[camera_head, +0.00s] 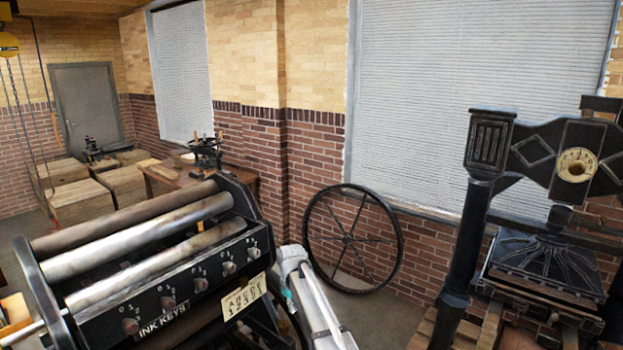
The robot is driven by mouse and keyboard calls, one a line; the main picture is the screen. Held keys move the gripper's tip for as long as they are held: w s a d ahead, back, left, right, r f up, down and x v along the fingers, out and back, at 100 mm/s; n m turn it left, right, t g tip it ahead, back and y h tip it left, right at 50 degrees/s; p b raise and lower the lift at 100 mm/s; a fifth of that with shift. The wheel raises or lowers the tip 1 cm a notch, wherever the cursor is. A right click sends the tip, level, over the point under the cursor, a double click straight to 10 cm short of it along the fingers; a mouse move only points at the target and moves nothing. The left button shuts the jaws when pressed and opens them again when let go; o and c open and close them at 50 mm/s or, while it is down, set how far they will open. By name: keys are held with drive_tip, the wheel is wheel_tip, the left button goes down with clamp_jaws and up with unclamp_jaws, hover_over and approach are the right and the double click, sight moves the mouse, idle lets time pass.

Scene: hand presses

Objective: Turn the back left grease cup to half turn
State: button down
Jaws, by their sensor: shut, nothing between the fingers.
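I cannot pick out a grease cup for certain in the head view. The nearest machine, a black press with long metal rollers (140,250), fills the lower left. Its front panel, marked INK KEYS (162,321), carries a row of several small knobs with number marks. I cannot tell whether any grease cup sits on its back left, as the rollers and side plates hide parts of it. My pale arm rises from the bottom edge beside the press's right end. My gripper does not show.
A black iron press with a round dial (575,164) stands at the right. A large spoked wheel (352,239) leans by the brick wall. A wooden table (172,178) bears a small black press (206,152). Wooden crates (83,198) stand at the back left. Some floor is clear below the wheel.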

sight(284, 327)
drive_tip(key=shift+f, duration=0.15)
drive_tip(key=shift+f+b, duration=3.4)
drive_tip(key=shift+b, duration=0.1)
drive_tip(key=shift+a, duration=0.2)
drive_tip(key=shift+s+a, duration=0.35)
drive_tip(key=shift+s, duration=0.25)
drive_tip(key=shift+s+a, duration=0.3)
drive_tip(key=shift+a, duration=0.15)
drive_tip(key=shift+s+d, duration=0.2)
drive_tip(key=shift+s, duration=0.2)
drive_tip(key=shift+r, duration=0.1)
